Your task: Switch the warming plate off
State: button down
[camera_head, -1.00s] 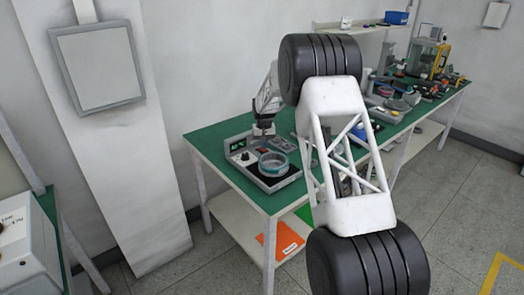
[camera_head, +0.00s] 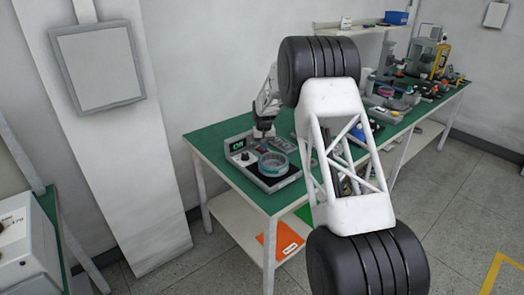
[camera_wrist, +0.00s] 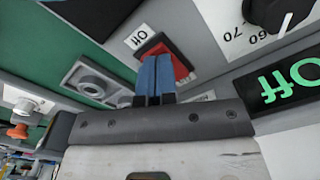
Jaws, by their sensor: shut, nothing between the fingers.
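The warming plate (camera_head: 285,183) sits at the near left end of the green bench, with a round teal-rimmed part on it. Its control unit has a display with green characters (camera_wrist: 290,85), which read "Off" upside down in the wrist view. A dark knob (camera_wrist: 278,12) with a number scale is beside it. A red button (camera_wrist: 181,69) next to an "Off" label is partly hidden behind my fingertips. My gripper (camera_wrist: 155,75) is shut and empty, its blue tips at the button; I cannot tell if they touch it. In the head view my gripper (camera_head: 263,131) is above the unit.
The round teal-rimmed part (camera_head: 274,163) stands close in front of my gripper. Tools and parts crowd the far end of the bench (camera_head: 225,172). A lower shelf holds an orange sheet (camera_head: 283,246). My own arm hides the middle of the bench.

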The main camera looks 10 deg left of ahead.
jog(key=shift+r, duration=3.5)
